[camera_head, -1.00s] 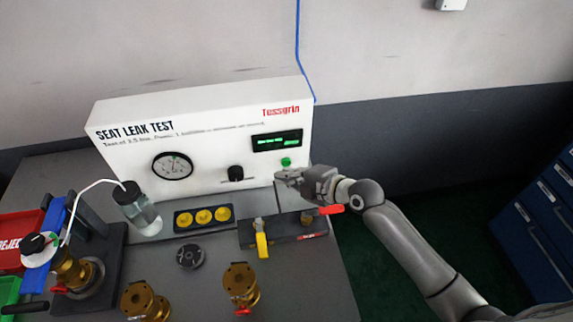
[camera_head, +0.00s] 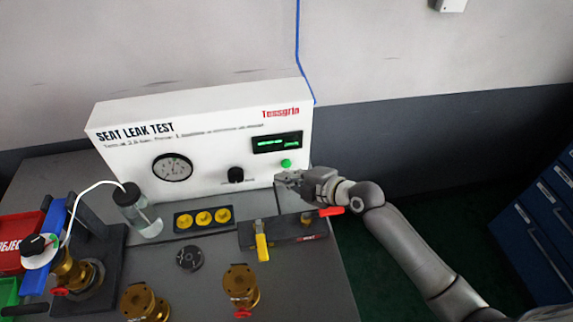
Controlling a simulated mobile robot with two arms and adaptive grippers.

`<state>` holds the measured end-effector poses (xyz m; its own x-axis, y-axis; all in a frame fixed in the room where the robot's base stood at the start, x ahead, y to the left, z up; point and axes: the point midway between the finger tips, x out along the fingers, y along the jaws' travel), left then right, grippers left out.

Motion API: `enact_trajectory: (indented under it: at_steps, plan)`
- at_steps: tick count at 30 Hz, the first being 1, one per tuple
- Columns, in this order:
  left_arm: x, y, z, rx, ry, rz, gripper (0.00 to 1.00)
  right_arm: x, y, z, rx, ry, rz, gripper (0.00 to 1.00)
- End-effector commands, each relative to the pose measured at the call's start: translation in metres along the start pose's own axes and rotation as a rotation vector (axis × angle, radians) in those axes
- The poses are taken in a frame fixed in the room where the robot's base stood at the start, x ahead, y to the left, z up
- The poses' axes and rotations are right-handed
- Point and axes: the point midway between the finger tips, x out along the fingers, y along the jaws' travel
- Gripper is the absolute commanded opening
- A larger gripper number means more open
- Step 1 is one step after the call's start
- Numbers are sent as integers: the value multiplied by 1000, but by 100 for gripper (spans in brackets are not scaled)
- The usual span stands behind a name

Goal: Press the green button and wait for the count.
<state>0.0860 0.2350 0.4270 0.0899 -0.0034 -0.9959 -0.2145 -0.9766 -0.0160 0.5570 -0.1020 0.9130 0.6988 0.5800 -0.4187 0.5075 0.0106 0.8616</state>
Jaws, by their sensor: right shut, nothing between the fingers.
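The green button (camera_head: 286,163) is on the right side of the white seat leak test panel (camera_head: 215,160), below a dark display (camera_head: 277,142) with green lit text too small to read. My right gripper (camera_head: 281,179) is shut and empty. In the picture it lies just below the green button, in front of the panel's lower right part. The button shows uncovered, and a small gap separates it from the fingers in the picture. My left gripper is not in view.
A round gauge (camera_head: 172,167) and a black knob (camera_head: 236,175) are on the panel. A dark fixture with a yellow handle (camera_head: 262,242) sits below my right gripper. A bottle (camera_head: 138,210), a yellow-capped tray (camera_head: 204,217) and brass valves (camera_head: 241,284) stand on the grey bench.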

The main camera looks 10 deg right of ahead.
Motion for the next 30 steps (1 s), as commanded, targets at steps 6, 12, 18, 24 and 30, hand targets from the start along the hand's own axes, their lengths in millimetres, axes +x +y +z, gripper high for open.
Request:
enact_trajectory:
  at_steps: [6,12,18,24,30]
  plan:
    - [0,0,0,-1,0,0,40,0,0,0,0,0,0,0]
    - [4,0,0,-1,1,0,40,3,1,2,-1,0,0,0]
    - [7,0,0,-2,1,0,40,6,4,5,-1,0,0,0]
    - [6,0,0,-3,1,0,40,6,5,4,0,0,0,0]
    - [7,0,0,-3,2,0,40,7,5,5,0,0,0,0]
